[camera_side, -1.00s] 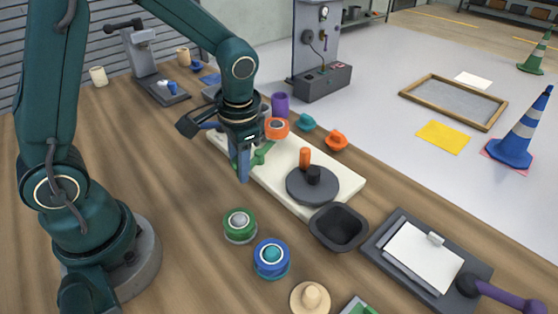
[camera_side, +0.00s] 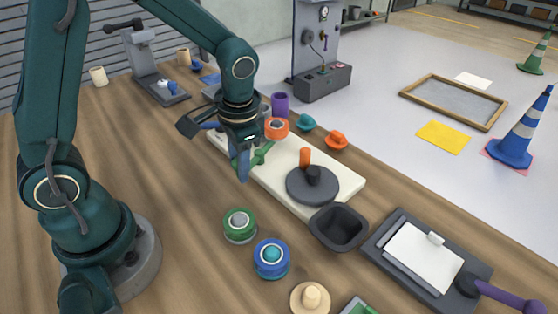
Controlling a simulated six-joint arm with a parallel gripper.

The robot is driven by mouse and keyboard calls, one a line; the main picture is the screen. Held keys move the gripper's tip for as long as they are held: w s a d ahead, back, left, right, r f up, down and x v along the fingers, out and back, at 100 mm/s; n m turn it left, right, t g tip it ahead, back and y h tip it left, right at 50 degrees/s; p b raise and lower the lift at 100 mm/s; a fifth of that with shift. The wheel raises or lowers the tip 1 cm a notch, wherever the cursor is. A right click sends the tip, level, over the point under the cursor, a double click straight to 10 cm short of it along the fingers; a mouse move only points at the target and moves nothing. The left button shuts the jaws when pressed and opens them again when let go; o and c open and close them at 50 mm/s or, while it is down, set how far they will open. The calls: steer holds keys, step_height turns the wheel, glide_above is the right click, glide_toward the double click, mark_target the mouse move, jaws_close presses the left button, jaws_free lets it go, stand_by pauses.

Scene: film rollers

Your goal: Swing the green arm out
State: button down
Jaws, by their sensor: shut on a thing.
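The green arm (camera_side: 262,154) sits low at the left part of the cream base plate (camera_side: 277,180). Only part of it shows, sticking out to the right of my gripper's fingers. My gripper (camera_side: 243,168) points down at the plate's near-left edge, with blue fingers shut on the green arm. The fingers hide the rest of the arm and the exact hold. On the same plate stand an orange roller (camera_side: 276,127) behind the gripper and a dark grey disc (camera_side: 307,188) with an orange peg (camera_side: 304,157) and a black knob to the right.
A green spool (camera_side: 239,225) and a blue spool (camera_side: 271,258) stand in front of the plate. A black bin (camera_side: 338,228) is at its right end, with a clipboard (camera_side: 422,258) beyond. Orange and teal knobs and a purple cup (camera_side: 280,104) stand behind. The wood at front left is clear.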

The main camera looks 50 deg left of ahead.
steer(key=shift+a+m, duration=0.15)
steer(key=shift+m, duration=0.15)
stand_by(0.5)
steer(key=shift+s+a+m+t, duration=0.1)
steer(key=shift+a+m+t, duration=0.1)
steer(key=shift+a+m, duration=0.65)
steer(key=shift+s+a+m+t, duration=0.15)
steer(key=shift+a+m, duration=0.25)
steer(key=shift+m, duration=0.75)
steer(key=shift+w+a+m+t+h, duration=0.15)
steer(key=shift+a+m+t+h, duration=0.15)
steer(key=shift+a+m, duration=0.6)
steer(key=shift+w+a+m, duration=0.15)
steer(key=shift+a+m, duration=0.05)
steer(key=shift+m, duration=0.4)
steer(key=shift+w+a+m, duration=0.1)
steer(key=shift+a+m, duration=0.05)
steer(key=shift+m, duration=0.45)
steer(key=shift+w+a, duration=0.1)
steer(key=c, duration=0.5)
jaws_free()
steer(key=shift+c, duration=0.2)
steer(key=shift+r, duration=0.1)
steer(key=shift+v, duration=2.55)
steer(key=shift+a, duration=0.1)
